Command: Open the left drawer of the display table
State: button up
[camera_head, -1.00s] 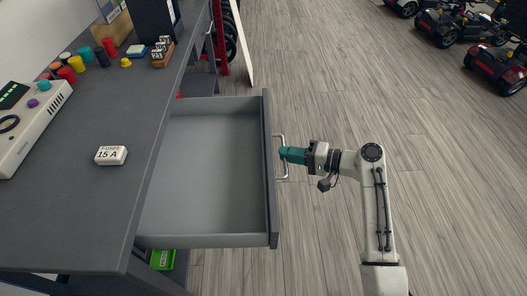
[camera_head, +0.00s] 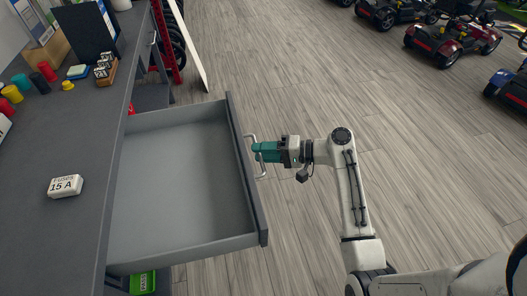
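The drawer (camera_head: 178,185) of the grey display table (camera_head: 55,235) is pulled well out, and its grey inside is empty. Its front panel carries a pale bar handle (camera_head: 262,172). My gripper (camera_head: 262,152), with teal fingers, is at the handle near its upper end. The fingertips overlap the bar, but they are too small to tell whether they are closed around it.
A white fuse box (camera_head: 65,186), several coloured knobs (camera_head: 22,82) and a dark panel (camera_head: 88,28) are on the tabletop. A green box (camera_head: 143,283) is below the drawer. Scooters (camera_head: 452,38) stand at upper right. The wooden floor (camera_head: 300,60) between is clear.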

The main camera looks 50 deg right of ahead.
jog(key=p+v, duration=0.1)
jog(key=v, duration=0.9)
jog(key=shift+s+d+p, duration=0.2)
jog(key=shift+s+p, duration=0.15)
jog(key=shift+p, duration=0.05)
jog(key=shift+r, duration=0.1)
jog(key=s+a+f+n+g+h, duration=0.25)
jog(key=s+a+f+g, duration=0.2)
jog(key=a, duration=0.35)
jog(key=s+a+f+n+g+h, duration=0.2)
jog(key=s+a+f+n+g, duration=0.2)
jog(key=a+f+g, duration=0.25)
jog(key=s+a+r+n+g+h+p, duration=0.1)
jog(key=s+a+r+n+g+h, duration=0.1)
jog(key=s+a+r+n+h, duration=0.3)
notch_tip(320, 180, up, 16)
jog(key=d+m+y+p, duration=0.1)
jog(key=d+p, duration=0.1)
jog(key=p, duration=1.5)
jog(key=shift+s+d, duration=0.15)
jog(key=shift+s, duration=0.3)
